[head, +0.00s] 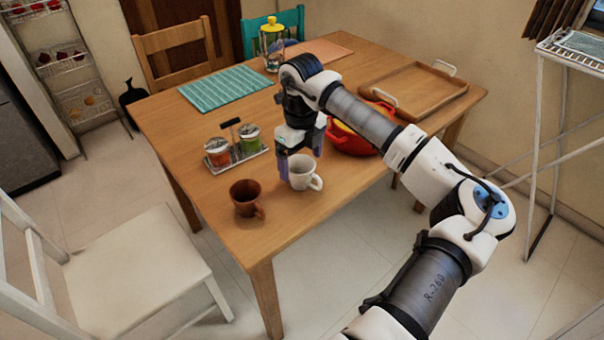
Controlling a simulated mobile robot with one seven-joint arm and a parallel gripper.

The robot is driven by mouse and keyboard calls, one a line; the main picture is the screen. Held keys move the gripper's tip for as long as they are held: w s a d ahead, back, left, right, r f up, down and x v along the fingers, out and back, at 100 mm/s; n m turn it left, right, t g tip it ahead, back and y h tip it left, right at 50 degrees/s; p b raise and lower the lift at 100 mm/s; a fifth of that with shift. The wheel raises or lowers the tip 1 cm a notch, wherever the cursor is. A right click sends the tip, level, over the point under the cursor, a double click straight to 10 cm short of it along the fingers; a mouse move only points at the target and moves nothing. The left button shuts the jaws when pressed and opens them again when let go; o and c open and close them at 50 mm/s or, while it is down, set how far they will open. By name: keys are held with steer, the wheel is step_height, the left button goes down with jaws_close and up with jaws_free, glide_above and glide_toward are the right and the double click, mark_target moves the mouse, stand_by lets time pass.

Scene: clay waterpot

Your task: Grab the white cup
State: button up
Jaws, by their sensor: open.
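The white cup (304,174) stands upright on the wooden table (266,222) near its front edge, with its handle toward the lower right. My gripper (296,168) points down right at the cup and is open. One finger shows at the cup's left side; the other seems to be behind or over the cup, and I cannot tell whether either touches it. The gripper hides part of the cup's rim.
A brown cup (245,198) stands close on the left. A rack with two spice jars (236,149) is behind it. A red pot (350,140) is at the right, partly hidden by my arm. A wooden tray (420,92) and a teal placemat (226,88) lie farther back.

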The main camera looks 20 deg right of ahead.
mark_target(302, 172)
steer(key=f, duration=0.2)
steer(key=f+p, duration=0.1)
steer(key=f, duration=0.2)
steer(key=shift+w+d+f, duration=0.1)
steer(key=shift+w+d, duration=0.05)
steer(key=shift+d, duration=0.05)
steer(key=c, duration=1.1)
